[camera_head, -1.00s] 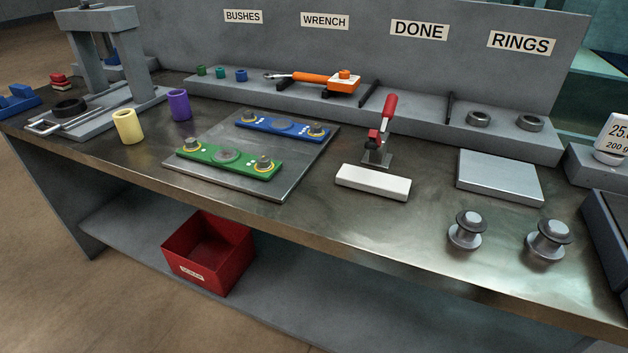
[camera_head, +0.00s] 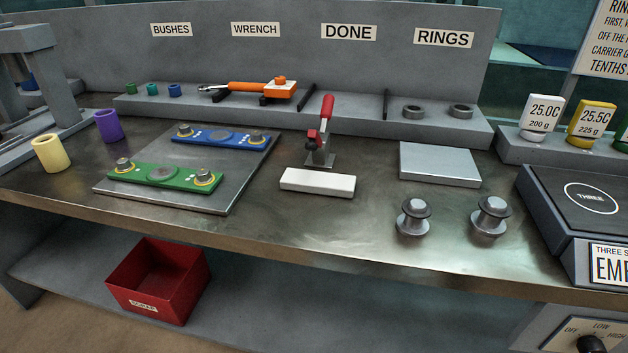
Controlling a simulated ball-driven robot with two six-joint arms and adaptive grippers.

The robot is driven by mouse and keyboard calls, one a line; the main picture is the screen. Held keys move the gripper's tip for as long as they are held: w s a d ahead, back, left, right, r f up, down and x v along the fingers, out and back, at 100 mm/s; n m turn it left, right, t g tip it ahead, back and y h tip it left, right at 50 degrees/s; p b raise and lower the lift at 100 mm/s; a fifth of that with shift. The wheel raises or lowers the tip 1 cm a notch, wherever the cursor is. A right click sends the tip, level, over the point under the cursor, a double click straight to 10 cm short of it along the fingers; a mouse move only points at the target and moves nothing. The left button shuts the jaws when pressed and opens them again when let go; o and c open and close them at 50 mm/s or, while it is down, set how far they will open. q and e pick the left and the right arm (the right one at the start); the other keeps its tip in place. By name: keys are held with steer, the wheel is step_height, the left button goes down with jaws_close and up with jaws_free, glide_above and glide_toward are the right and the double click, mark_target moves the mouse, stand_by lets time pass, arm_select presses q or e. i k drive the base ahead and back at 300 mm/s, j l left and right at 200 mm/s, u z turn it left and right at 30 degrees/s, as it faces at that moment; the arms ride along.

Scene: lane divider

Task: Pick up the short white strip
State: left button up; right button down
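A short white strip (camera_head: 318,182), a flat white bar, lies on the metal bench top near its front edge, in the middle of the head view. It lies just in front of a toggle clamp (camera_head: 321,140) with a red handle. Nothing holds the strip, and its top and front face show fully. Neither of my grippers is in view.
A plate with a green bar (camera_head: 163,177) and a blue bar (camera_head: 222,136) lies left of the strip. Two metal knobs (camera_head: 413,217) and a grey block (camera_head: 440,164) stand right. A scale (camera_head: 592,199) is at far right. A red bin (camera_head: 160,281) sits below.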

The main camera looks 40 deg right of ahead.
mark_target(297, 179)
steer(key=i+j+z, duration=0.1)
steer(key=j+z, duration=0.7)
steer(key=j, duration=0.15)
steer(key=j+z, duration=0.4)
steer(key=i+j, duration=0.05)
steer(key=j, duration=0.1)
